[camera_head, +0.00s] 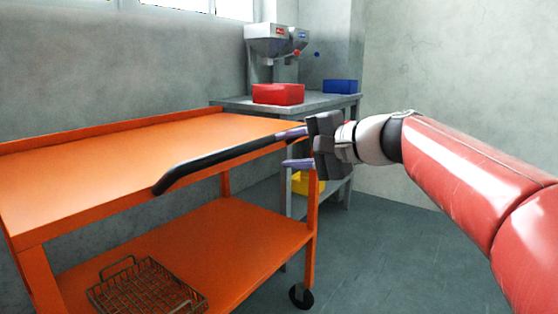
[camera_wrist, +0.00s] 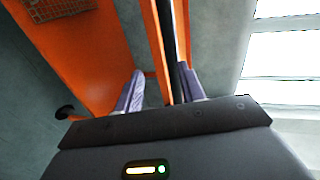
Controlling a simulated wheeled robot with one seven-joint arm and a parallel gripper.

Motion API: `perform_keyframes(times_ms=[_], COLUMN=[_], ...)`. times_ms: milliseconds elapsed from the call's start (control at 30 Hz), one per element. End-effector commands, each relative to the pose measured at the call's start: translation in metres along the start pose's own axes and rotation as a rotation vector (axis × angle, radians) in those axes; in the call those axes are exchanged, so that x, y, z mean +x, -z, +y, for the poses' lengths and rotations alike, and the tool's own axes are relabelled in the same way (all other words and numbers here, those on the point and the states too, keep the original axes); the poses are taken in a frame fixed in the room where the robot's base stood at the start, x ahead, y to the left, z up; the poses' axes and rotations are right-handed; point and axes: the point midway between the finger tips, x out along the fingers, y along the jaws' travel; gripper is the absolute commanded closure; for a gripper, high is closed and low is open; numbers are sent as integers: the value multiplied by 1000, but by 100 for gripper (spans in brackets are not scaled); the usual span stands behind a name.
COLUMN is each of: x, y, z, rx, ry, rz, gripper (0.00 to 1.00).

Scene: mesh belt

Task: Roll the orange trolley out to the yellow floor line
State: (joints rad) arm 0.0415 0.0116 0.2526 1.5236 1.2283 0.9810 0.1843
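The orange trolley (camera_head: 150,140) fills the left of the head view, with a flat top, a lower shelf and a black caster. Its black push handle (camera_head: 220,155) runs along the near side. My gripper (camera_head: 295,148) is at the handle's far end, its two purple-grey fingers apart. In the wrist view the handle (camera_wrist: 168,35) passes between the fingers of my gripper (camera_wrist: 162,85), nearer the right finger, with a clear gap to the left one. The trolley also shows there (camera_wrist: 85,50). I see no yellow floor line in either view.
A wire basket (camera_head: 145,287) lies on the trolley's lower shelf. Behind stands a grey table (camera_head: 325,102) with a red bin (camera_head: 278,94), a blue bin (camera_head: 341,86) and a hopper machine (camera_head: 272,45). A yellow bin (camera_head: 302,184) is below. The grey floor (camera_head: 390,260) at right is clear.

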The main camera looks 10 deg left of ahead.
Motion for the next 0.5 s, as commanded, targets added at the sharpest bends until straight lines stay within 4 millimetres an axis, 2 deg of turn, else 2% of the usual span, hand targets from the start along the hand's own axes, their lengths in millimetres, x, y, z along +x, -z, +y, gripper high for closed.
perform_keyframes(times_ms=[100, 233, 500], x=[8, 21, 64], y=[6, 5, 4], z=[-12, -15, -18], rx=[33, 39, 37], ry=[59, 66, 65], rz=[-20, -26, -24], gripper=[60, 60, 60])
